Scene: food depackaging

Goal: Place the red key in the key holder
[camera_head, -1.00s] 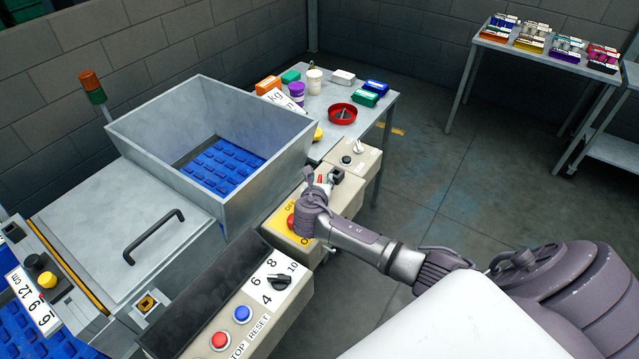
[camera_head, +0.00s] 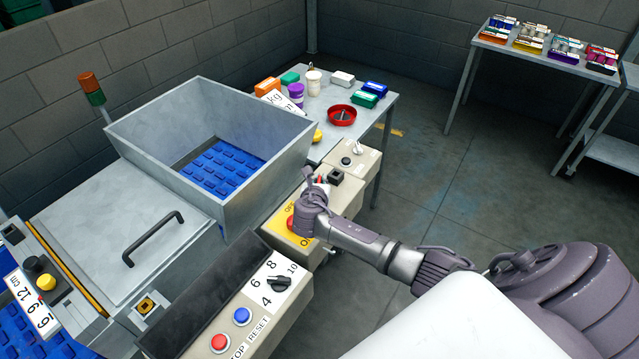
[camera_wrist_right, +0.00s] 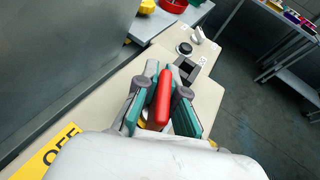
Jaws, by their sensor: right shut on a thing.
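My right gripper (camera_head: 318,184) is over the beige control box beside the hopper. In the right wrist view its teal-padded fingers (camera_wrist_right: 163,92) are shut on the red key (camera_wrist_right: 161,100), whose red handle lies between them. A small dark square block (camera_wrist_right: 187,66), which may be the key holder, is on the box just beyond the fingertips; it also shows in the head view (camera_head: 336,177). The key's far end is close to this block, but I cannot tell whether it touches. My left gripper is not in view.
The metal hopper (camera_head: 150,130) with blue pieces in it stands left of the gripper. A switch box (camera_head: 352,158) and a table with a red bowl (camera_head: 341,115) are beyond. Open floor lies to the right.

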